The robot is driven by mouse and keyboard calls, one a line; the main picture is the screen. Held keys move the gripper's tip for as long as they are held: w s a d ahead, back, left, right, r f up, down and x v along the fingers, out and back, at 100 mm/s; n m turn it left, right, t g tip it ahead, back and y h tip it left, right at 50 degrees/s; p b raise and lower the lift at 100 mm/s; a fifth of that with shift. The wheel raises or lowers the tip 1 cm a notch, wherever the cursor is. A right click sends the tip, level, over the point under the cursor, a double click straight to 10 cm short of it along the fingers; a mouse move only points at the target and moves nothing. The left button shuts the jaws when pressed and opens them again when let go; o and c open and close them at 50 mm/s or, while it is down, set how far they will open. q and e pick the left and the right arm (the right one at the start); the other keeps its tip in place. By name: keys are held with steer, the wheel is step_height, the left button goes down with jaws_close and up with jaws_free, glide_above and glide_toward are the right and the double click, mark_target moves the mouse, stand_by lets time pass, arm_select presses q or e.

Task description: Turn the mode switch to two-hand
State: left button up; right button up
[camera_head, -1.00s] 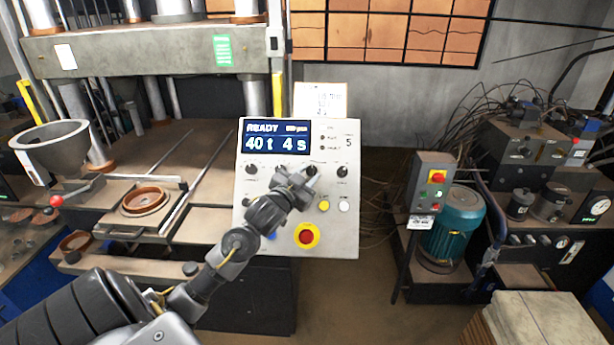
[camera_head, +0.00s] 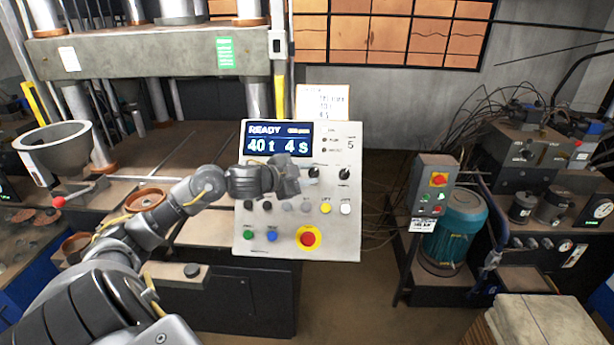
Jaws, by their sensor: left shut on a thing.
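The control panel (camera_head: 335,240) stands in the middle, with a lit screen (camera_head: 277,140) reading READY, 40 t, 4 s. A row of black knobs runs below the screen. Two show clear of my gripper: one knob (camera_head: 313,173) just right of it and another (camera_head: 344,174) at the far right. My left gripper (camera_head: 291,180) is at the panel face, left of these, and is shut on a knob that its fingers hide. The knob labels are too small to read, so I cannot tell which is the mode switch or its setting. My right gripper is not in view.
Below the knobs are a yellow button (camera_head: 325,207), a white button (camera_head: 345,208), a green button (camera_head: 248,234), a blue button (camera_head: 272,235) and a red emergency stop (camera_head: 308,239). A grey switch box (camera_head: 433,190) stands to the right. The press table is on the left.

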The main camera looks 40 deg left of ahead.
arm_select(q)
steer(key=shift+w+a+m+g+h, duration=0.1)
steer(key=shift+m+g+h, duration=0.4)
steer(key=shift+m, duration=0.4)
steer(key=o, duration=1)
steer(key=shift+c, duration=0.2)
steer(key=shift+r, duration=0.1)
steer(key=b+v, duration=0.5)
steer(key=v, duration=0.5)
steer(key=shift+s+r, duration=0.3)
steer(key=shift+s, duration=0.05)
